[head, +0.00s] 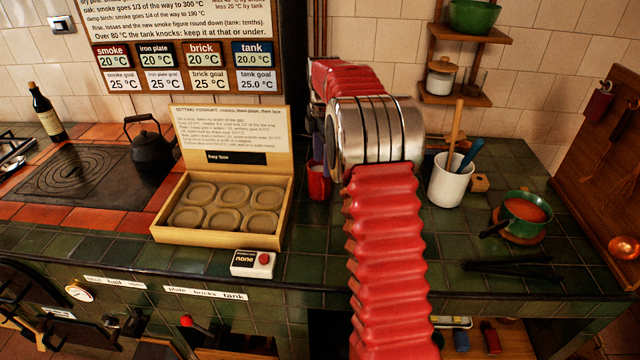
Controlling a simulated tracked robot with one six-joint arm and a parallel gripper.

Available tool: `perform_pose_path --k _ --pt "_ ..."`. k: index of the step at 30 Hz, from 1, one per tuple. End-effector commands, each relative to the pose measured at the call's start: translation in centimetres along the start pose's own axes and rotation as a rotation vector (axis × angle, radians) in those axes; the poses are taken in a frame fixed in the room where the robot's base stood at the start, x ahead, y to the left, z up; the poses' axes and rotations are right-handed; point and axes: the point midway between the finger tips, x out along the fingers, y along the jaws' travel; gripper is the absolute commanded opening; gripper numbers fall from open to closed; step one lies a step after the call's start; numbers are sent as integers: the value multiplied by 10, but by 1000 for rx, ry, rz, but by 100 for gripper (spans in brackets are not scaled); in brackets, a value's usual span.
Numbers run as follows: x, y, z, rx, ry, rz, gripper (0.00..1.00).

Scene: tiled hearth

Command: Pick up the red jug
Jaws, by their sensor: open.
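A small red vessel (318,182), which looks like the red jug, stands on the green tiled counter just right of the open box. My arm passes close in front of it on the right, and part of the jug may be hidden behind it. Its handle cannot be made out. My arm rises from the bottom of the view in a red ribbed sleeve, bends at a metal joint and reaches back toward the wall. My gripper is hidden behind the arm, so its place relative to the jug cannot be told.
Left of the jug is an open box (160,232) with round moulds. A black kettle (153,150) stands on the hob. On the right are a white utensil pot (450,183), a green pan (524,212) and dark tools (510,268).

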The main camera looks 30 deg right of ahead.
Motion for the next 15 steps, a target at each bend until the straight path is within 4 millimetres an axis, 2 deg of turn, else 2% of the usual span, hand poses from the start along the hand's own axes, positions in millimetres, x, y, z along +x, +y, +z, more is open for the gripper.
perform_pose_path --k 9,15 --pt "49 -1 0 0 1 -4 51" --pt "71 0 0 0 0 -2 51"
